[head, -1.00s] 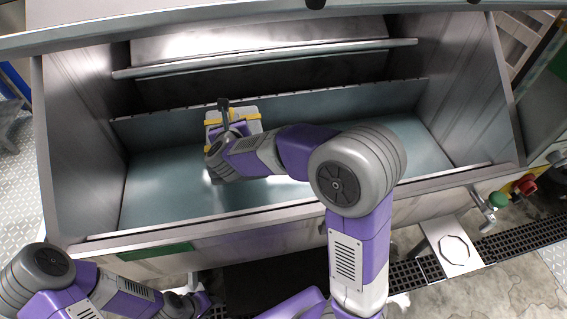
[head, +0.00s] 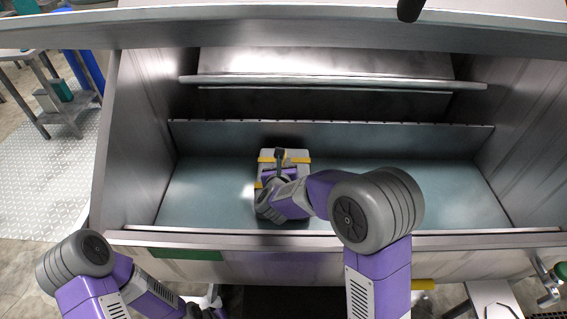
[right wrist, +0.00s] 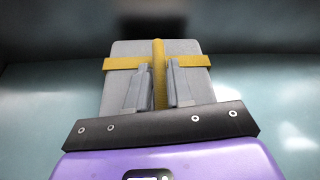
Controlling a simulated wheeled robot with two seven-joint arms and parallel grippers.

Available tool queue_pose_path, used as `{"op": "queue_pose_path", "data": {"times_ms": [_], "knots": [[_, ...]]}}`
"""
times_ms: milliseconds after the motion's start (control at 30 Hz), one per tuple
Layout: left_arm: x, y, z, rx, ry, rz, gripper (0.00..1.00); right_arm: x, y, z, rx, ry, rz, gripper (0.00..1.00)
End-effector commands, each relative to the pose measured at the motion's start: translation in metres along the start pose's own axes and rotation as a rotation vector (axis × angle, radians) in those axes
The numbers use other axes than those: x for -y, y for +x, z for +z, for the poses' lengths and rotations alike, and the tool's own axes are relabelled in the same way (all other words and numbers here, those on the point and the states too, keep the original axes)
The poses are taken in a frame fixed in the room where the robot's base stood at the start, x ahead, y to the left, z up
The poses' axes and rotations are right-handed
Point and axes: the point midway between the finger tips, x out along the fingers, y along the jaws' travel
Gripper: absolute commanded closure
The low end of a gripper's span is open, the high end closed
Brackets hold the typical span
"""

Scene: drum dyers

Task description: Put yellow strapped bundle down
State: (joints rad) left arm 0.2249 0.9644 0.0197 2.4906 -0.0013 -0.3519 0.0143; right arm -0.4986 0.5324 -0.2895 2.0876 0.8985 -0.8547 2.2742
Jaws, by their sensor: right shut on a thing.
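The yellow strapped bundle (head: 296,158) is a light grey block with crossing yellow straps. In the right wrist view the bundle (right wrist: 192,82) sits squarely in front of my fingers. My right gripper (head: 279,168) is shut on the bundle at the yellow middle strap; in the right wrist view its fingers (right wrist: 158,72) lie either side of that strap. I cannot tell whether the bundle touches the trough floor. My left gripper (head: 207,308) is low at the bottom edge, its jaws unclear.
The trough's front rim (head: 470,238) runs under my right arm. A metal bar (head: 335,80) crosses the trough's back, and an upper ledge (head: 300,30) overhangs it. The trough floor right of my arm is bare. A metal table (head: 62,112) stands at far left.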

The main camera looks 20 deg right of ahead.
Motion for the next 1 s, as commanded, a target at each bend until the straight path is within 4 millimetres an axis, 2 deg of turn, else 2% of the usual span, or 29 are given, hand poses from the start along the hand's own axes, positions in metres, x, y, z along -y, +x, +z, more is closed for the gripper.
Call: {"op": "queue_pose_path", "data": {"times_ms": [67, 100, 233, 500, 633, 767, 1000], "knots": [[0.0, 0.0, 0.0, 0.0, 0.0, 0.0, 0.57, 0.002, 0.0, -0.002, -0.007, 0.001, -0.003, 1.0], [0.0, 0.0, 0.0, 0.0, 0.0, 0.0, 0.57, 0.001, 0.001, -0.006, -0.016, -0.002, -0.002, 0.74], [0.0, 0.0, 0.0, 0.0, 0.0, 0.0, 0.57, 0.001, 0.001, -0.005, -0.014, -0.002, -0.001, 0.54], [0.0, 0.0, 0.0, 0.0, 0.0, 0.0, 0.57, 0.001, 0.0, -0.004, -0.01, -0.001, -0.001, 0.53], [0.0, -0.001, 0.0, 0.0, 0.0, 0.0, 0.57, 0.0, -0.008, -0.002, -0.008, 0.0, 0.001, 0.53], [-0.001, -0.003, 0.0, 0.0, 0.0, 0.0, 0.57, 0.0, -0.03, -0.001, -0.008, -0.001, 0.003, 0.53], [-0.003, -0.007, 0.0, 0.0, 0.0, 0.0, 0.57, 0.0, -0.082, -0.001, -0.007, 0.0, 0.003, 0.53]]}}
